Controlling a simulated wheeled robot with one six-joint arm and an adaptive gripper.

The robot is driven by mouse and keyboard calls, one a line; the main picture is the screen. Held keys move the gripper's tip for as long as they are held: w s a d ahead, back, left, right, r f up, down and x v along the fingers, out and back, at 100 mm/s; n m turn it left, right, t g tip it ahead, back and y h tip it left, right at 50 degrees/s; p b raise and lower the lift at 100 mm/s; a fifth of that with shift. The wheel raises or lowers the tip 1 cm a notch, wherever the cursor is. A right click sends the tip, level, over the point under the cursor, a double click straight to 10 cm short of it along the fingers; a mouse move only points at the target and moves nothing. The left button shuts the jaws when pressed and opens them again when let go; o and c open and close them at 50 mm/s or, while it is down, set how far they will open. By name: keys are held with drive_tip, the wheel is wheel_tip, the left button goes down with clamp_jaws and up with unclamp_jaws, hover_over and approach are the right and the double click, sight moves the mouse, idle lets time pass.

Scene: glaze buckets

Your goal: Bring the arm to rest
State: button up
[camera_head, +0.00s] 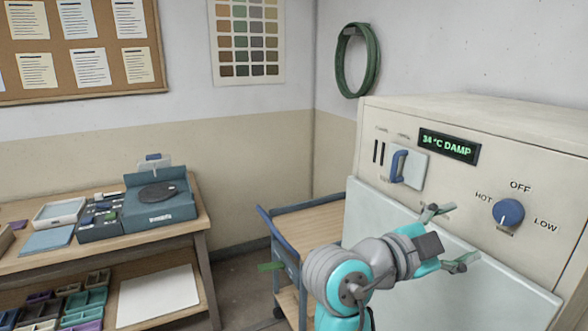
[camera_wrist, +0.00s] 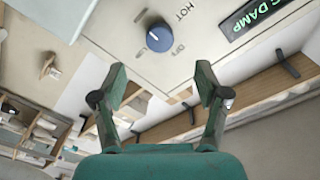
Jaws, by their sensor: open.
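My gripper (camera_head: 448,237) is at the end of my grey and turquoise arm, in front of the beige cabinet's pale front. Its two fingers are spread apart with nothing between them. In the wrist view my gripper (camera_wrist: 160,82) also shows open and empty, with the blue knob (camera_wrist: 159,38) beyond the fingertips. In the head view the blue knob (camera_head: 508,212) is right of and above the gripper, apart from it. The knob has HOT, OFF and LOW labels around it.
The cabinet (camera_head: 470,108) has a display reading 34 °C DAMP and a blue handle (camera_head: 398,165). A blue-framed wooden trolley (camera_head: 310,228) stands beside it, partly behind my arm. A workbench (camera_head: 203,222) with trays and a turntable device (camera_head: 160,203) stands left. Some floor shows between.

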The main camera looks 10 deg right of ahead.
drive_tip(key=s+a+f+n+t+y, duration=0.15)
drive_tip(key=f+n+t+y, duration=0.3)
drive_tip(key=f+n, duration=0.65)
drive_tip(key=a+f+n+t+y, duration=0.35)
drive_tip(key=f+n+t, duration=0.2)
drive_tip(key=f, duration=1.05)
drive_tip(key=s+a+f+n+y, duration=0.35)
drive_tip(key=s+f, duration=0.25)
drive_tip(key=s, duration=0.4)
drive_tip(key=s+a+f+n+y, duration=0.3)
drive_tip(key=s+f+n+y, duration=0.15)
drive_tip(key=s+f, duration=0.35)
drive_tip(key=s+r, duration=0.2)
drive_tip(key=s, duration=0.7)
drive_tip(key=s+r+m+y, duration=0.1)
drive_tip(key=s+r, duration=0.2)
drive_tip(key=s, duration=0.6)
drive_tip(key=shift+a+g, duration=0.3)
